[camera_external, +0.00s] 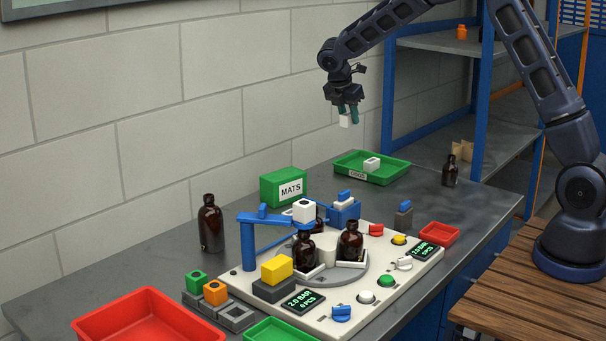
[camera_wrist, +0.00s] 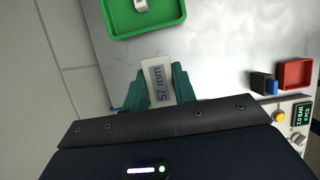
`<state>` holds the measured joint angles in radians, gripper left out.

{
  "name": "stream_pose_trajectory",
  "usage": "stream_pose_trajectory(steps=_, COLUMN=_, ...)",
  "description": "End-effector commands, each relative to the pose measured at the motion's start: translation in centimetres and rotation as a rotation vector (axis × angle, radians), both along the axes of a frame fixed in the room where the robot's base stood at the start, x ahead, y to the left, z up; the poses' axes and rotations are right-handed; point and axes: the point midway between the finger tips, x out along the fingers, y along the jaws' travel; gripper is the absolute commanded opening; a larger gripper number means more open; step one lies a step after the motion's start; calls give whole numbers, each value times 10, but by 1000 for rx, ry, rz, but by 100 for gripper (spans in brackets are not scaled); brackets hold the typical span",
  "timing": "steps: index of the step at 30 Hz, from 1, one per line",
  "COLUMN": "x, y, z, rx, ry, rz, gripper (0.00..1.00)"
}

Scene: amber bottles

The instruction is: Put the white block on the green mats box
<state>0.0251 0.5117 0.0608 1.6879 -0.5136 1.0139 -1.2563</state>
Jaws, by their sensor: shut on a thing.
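My gripper (camera_external: 347,110) is shut on a white block (camera_external: 345,121) and holds it in the air, well above the table. In the wrist view the white block (camera_wrist: 158,83) shows "57 mm" on its face, between the green fingers of my gripper (camera_wrist: 156,88). The green box marked MATS (camera_external: 284,187) stands on the table against the wall, below and to the left of my gripper in the external view. I cannot make out the mats box in the wrist view.
A green tray (camera_external: 400,178) holding another white block (camera_external: 371,164) lies at the back of the table. A machine panel (camera_external: 330,318) with amber bottles (camera_external: 350,241) and a blue arm fills the middle. A tall bottle (camera_external: 210,225) stands left of the mats box.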

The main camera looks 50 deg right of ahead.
Motion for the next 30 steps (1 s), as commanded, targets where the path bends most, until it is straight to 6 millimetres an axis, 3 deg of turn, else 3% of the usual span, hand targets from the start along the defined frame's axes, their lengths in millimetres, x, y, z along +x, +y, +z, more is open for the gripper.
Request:
stream_pose_trajectory(steps=1, x=17, y=16, z=6, rx=-1, ry=-3, rz=5, gripper=4)
stream_pose_trajectory(steps=6, x=63, y=70, z=29, rx=-3, ry=-4, rz=2, gripper=4)
stream_pose_trajectory(steps=10, x=89, y=109, z=46, rx=-1, ry=-3, rz=0, gripper=4)
stream_pose_trajectory(steps=15, x=108, y=148, z=61, rx=5, ry=-1, rz=-3, gripper=4)
stream_pose_trajectory(steps=22, x=116, y=166, z=62, rx=8, ry=3, rz=-5, gripper=4)
stream_pose_trajectory(steps=30, x=115, y=166, z=9, rx=7, ry=5, rz=-5, gripper=4)
